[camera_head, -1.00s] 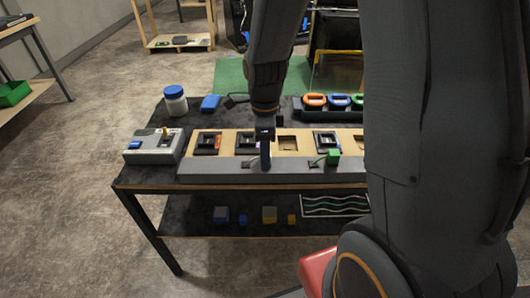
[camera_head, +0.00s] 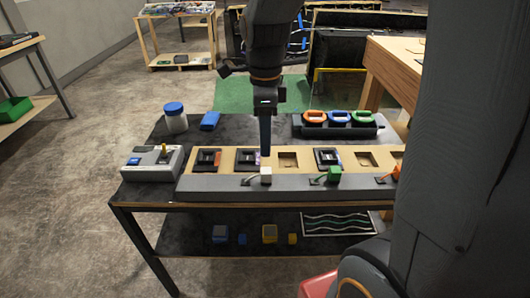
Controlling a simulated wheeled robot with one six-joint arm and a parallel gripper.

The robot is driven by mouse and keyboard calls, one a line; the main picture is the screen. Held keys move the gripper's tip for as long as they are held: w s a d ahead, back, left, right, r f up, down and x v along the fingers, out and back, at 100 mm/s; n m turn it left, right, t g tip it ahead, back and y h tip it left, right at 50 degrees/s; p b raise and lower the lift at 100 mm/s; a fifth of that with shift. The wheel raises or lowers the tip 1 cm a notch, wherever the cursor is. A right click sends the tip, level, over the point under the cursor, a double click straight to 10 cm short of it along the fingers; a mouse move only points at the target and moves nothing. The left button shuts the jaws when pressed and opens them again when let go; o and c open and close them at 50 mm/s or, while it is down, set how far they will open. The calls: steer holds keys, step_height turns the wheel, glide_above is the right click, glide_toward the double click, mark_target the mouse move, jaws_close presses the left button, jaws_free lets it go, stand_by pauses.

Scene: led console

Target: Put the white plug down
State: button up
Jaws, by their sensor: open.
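The white plug (camera_head: 266,175) sits on the grey front ledge of the console (camera_head: 222,188), with a short cable at its left. My gripper (camera_head: 265,150) is above and just behind the plug, pointing down, apart from it and empty. Only one finger shows clearly, so the gap between the fingers is hidden from this side. A green plug (camera_head: 334,174) and an orange plug (camera_head: 394,172) sit further right on the same ledge.
Dark modules (camera_head: 207,159) and empty square sockets (camera_head: 289,160) line the console top. A grey switch box (camera_head: 152,161) stands at the left.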

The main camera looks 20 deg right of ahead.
steer(key=s+f+n, duration=0.3)
steer(key=s+n, duration=0.2)
steer(key=n, duration=0.6)
steer(key=s+d+f+n, duration=0.1)
steer(key=s+f+n, duration=0.3)
steer(key=n, duration=0.6)
steer(key=shift+s+d+n+t, duration=0.2)
steer(key=shift+s+n+t, duration=0.1)
steer(key=shift+s+n, duration=0.15)
